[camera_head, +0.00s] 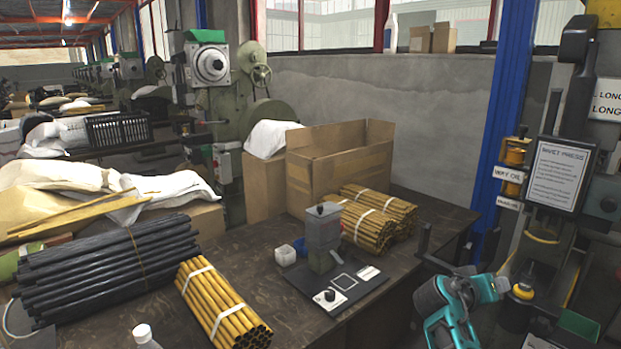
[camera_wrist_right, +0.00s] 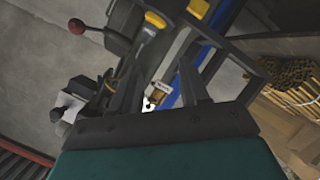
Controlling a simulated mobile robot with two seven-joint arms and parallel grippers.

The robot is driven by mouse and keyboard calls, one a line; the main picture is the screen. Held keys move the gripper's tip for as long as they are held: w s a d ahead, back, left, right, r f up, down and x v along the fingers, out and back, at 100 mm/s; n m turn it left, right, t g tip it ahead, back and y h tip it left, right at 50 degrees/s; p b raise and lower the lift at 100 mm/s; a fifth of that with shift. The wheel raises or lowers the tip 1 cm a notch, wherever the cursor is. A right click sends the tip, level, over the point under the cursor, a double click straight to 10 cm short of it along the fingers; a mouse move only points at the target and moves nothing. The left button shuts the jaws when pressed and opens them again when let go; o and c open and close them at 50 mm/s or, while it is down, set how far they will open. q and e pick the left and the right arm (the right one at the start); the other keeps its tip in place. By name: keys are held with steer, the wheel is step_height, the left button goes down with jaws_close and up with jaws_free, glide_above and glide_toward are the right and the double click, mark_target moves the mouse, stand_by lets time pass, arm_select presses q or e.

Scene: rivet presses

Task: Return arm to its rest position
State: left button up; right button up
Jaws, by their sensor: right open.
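My right arm (camera_head: 450,312), teal and grey, is low at the right of the head view, beside the right end of the dark worktable (camera_head: 255,305). Its gripper cannot be made out clearly there. In the right wrist view my right gripper (camera_wrist_right: 157,78) has its two dark fingers spread apart, with nothing held between them. Past the fingers are parts of a machine, a blue post and bundled yellow tubes, all tilted in that view. My left arm and gripper are not in the head view.
The rivet press with its sign (camera_head: 559,175) and the blue post (camera_head: 503,150) stand close to my right arm. On the table are yellow tube bundles (camera_head: 220,305), black tubes (camera_head: 105,270), a cardboard box (camera_head: 340,160) and a small grey device (camera_head: 323,232).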

steer(key=s+a+f+n+t+y, duration=0.1)
steer(key=s+a+f+n+y, duration=0.15)
steer(key=s+f, duration=0.4)
steer(key=s+a+f+n+t+y, duration=0.2)
steer(key=s+a+f+y, duration=0.15)
steer(key=f, duration=0.65)
steer(key=s+a+f+y, duration=0.1)
steer(key=s+a+y, duration=0.3)
steer(key=s, duration=0.5)
steer(key=s+a+f+n+y, duration=0.1)
steer(key=s+a+y, duration=0.3)
steer(key=s+a, duration=0.4)
steer(key=shift+s+f+t, duration=0.3)
steer(key=shift+s+f, duration=0.3)
